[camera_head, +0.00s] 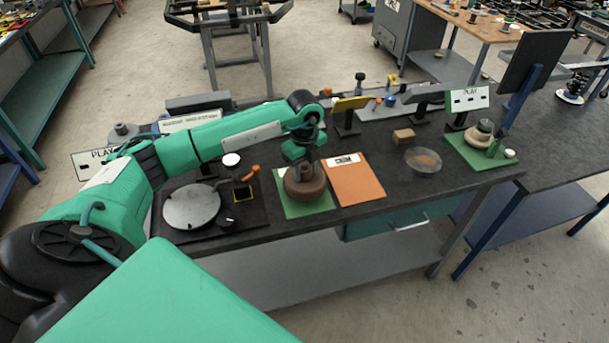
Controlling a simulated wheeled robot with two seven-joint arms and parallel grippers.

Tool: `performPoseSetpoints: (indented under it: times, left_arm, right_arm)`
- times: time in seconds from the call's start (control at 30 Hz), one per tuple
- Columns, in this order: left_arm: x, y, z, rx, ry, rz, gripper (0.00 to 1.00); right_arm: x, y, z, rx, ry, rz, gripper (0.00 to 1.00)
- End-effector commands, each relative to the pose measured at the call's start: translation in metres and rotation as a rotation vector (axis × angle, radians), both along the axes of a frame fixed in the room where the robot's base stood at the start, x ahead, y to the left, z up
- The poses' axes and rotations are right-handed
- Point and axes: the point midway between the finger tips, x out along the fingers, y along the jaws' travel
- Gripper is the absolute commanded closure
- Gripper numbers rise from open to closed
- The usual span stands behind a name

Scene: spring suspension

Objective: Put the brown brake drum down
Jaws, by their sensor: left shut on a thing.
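The brown brake drum (305,187) is a round brown piece with a raised hub, over the green mat (289,208) near the front edge of the dark workbench. My left gripper (304,165) points down over it and is shut on its hub. The fingertips are small and partly hidden by the wrist. The drum appears level and at or very close to the mat; I cannot tell whether it touches. My right gripper is not in view.
An orange clipboard (355,182) lies just right of the green mat. A turntable with a grey disc (192,206) stands to the left. A glass dish (423,160), a small brown block (403,136) and another green mat (468,157) are farther right.

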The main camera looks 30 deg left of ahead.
Motion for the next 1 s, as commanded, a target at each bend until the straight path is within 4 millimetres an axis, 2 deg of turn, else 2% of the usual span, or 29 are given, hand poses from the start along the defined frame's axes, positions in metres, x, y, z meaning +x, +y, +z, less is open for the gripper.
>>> performPoseSetpoints:
  times: [0.23, 0.6, 0.63, 0.7, 0.73, 1.0]
  left_arm:
    - [0.0, 0.0, -0.031, 0.0, 0.001, 0.0, 1.0]
    - [0.0, 0.0, -0.038, 0.0, 0.0, 0.0, 1.0]
    - [-0.001, 0.0, -0.038, 0.001, 0.002, -0.001, 0.59]
    - [-0.001, 0.0, -0.037, 0.001, 0.002, -0.001, 0.45]
    - [-0.001, 0.0, -0.037, 0.001, 0.002, -0.001, 0.41]
    - [-0.001, 0.0, -0.037, 0.001, 0.002, -0.001, 0.41]
  right_arm:
    - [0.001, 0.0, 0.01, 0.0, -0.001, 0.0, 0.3]
    - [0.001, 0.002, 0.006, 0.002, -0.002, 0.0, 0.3]
    - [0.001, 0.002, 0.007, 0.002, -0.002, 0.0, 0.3]
    - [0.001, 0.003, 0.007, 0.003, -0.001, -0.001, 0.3]
    - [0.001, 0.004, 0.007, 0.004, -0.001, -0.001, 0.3]
    - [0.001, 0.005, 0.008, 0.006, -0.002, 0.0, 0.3]
